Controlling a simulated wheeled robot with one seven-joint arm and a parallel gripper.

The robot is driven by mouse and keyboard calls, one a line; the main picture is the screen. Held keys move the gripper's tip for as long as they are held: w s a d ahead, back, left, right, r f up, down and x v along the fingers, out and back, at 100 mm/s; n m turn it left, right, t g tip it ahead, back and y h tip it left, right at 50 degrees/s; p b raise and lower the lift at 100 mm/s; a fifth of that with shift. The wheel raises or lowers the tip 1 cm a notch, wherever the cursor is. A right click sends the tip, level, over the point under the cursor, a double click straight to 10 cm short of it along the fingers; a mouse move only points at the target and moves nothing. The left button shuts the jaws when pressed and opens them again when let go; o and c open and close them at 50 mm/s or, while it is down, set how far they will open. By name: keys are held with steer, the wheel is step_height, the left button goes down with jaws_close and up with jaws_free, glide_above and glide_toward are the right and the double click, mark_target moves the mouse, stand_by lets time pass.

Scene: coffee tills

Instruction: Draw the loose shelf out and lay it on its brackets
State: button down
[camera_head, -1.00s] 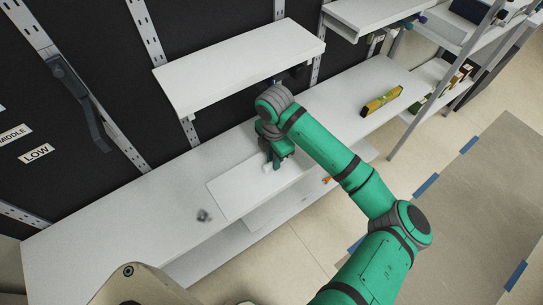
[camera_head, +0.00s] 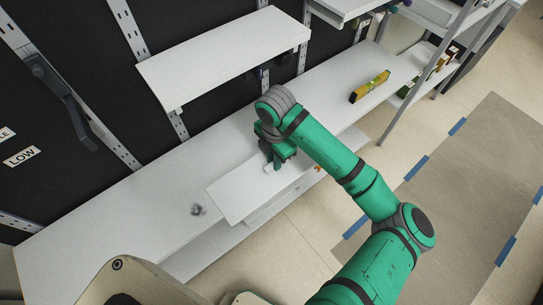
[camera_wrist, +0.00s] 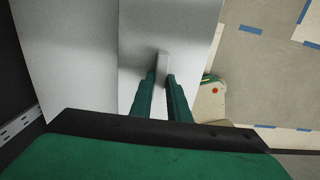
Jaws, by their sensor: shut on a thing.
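The loose shelf (camera_head: 235,198) is a flat white board lying on the white bench top, its front edge slightly past the bench's front edge. My gripper (camera_head: 275,164) is above it, shut on a small pale grip block (camera_wrist: 164,62) that stands up from the board. In the wrist view the board (camera_wrist: 190,25) lies under both fingers (camera_wrist: 161,78). A dark bracket arm (camera_head: 62,92) is on the slotted wall rail at the left, near the "LOW" label (camera_head: 21,157).
A fixed white shelf (camera_head: 225,57) hangs on the wall above the bench (camera_head: 120,215). A yellow level (camera_head: 370,86) and a small grey object (camera_head: 197,210) lie on the bench. A lower shelf (camera_head: 190,262) runs beneath. Open floor with a taped mat (camera_head: 465,170) is at the right.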

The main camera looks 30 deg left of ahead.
steer(key=shift+s+d, duration=0.25)
steer(key=shift+d, duration=0.4)
steer(key=shift+s+d, duration=0.3)
steer(key=shift+d, duration=0.35)
steer(key=shift+s+d, duration=0.25)
steer(key=shift+d, duration=0.4)
step_height(320, 180, up, 35)
steer(key=shift+r, duration=0.15)
stand_by(3.4)
steer(key=shift+s+a, duration=0.1)
steer(key=shift+a, duration=0.05)
